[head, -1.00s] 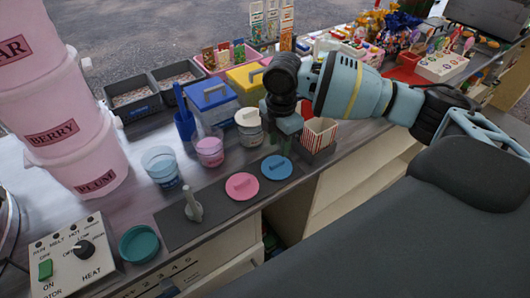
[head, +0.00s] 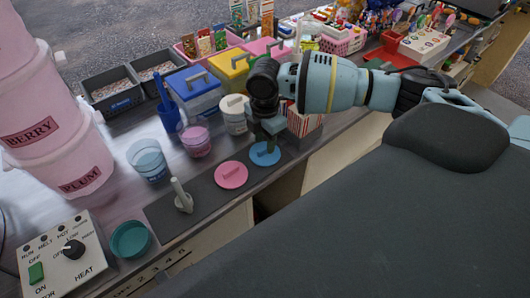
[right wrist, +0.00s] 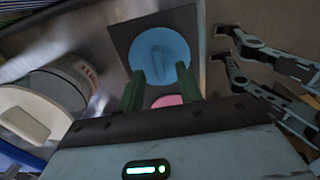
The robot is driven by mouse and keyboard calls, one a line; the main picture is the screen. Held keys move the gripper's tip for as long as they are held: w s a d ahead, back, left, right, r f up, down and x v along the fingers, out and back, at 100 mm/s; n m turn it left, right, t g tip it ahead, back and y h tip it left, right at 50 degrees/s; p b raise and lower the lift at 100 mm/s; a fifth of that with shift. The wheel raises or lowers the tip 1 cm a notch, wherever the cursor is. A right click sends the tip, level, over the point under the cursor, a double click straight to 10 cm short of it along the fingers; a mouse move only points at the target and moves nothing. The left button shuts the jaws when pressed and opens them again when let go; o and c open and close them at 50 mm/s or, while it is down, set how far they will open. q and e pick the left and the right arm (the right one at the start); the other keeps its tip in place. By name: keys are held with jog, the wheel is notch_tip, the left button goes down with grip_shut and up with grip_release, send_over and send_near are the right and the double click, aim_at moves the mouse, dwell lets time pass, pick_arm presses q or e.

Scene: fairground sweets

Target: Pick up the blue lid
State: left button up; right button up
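The blue lid (head: 265,154) is a round disc lying on the dark mat (head: 205,194), at its right end. My right gripper (head: 268,138) points down just above the lid and partly covers its far side in the head view. In the right wrist view the two green fingers of the gripper (right wrist: 159,72) are apart, with the blue lid (right wrist: 160,46) and its small raised handle seen between and beyond them. Whether the fingertips touch the lid cannot be told. My left gripper is not in view.
A pink lid (head: 231,175) lies left of the blue one, and a pale upright-handled tool (head: 182,197) stands farther left. A white-lidded jar (head: 234,115) and a striped box (head: 303,124) stand close to the gripper. The counter's front edge is near.

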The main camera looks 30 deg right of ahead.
notch_tip(320, 180, down, 2)
jog(key=shift+f, duration=0.15)
grip_shut()
dwell(0.4)
jog(key=shift+r, duration=0.9)
jog(key=shift+s+d+r, duration=0.1)
jog(key=shift+s+r, duration=0.1)
jog(key=shift+r, duration=0.3)
jog(key=shift+s+d+r, duration=0.1)
jog(key=shift+s+r, duration=0.05)
jog(key=shift+r, duration=0.3)
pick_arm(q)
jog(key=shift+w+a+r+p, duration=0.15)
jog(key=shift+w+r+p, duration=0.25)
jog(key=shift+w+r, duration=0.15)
pick_arm(e)
jog(key=s+d+r, duration=0.1)
jog(key=s+d, duration=0.2)
jog(key=s, duration=1.1)
jog(key=shift+s+d+r, duration=0.15)
jog(key=shift+s+d, duration=0.15)
jog(key=shift+s, duration=0.1)
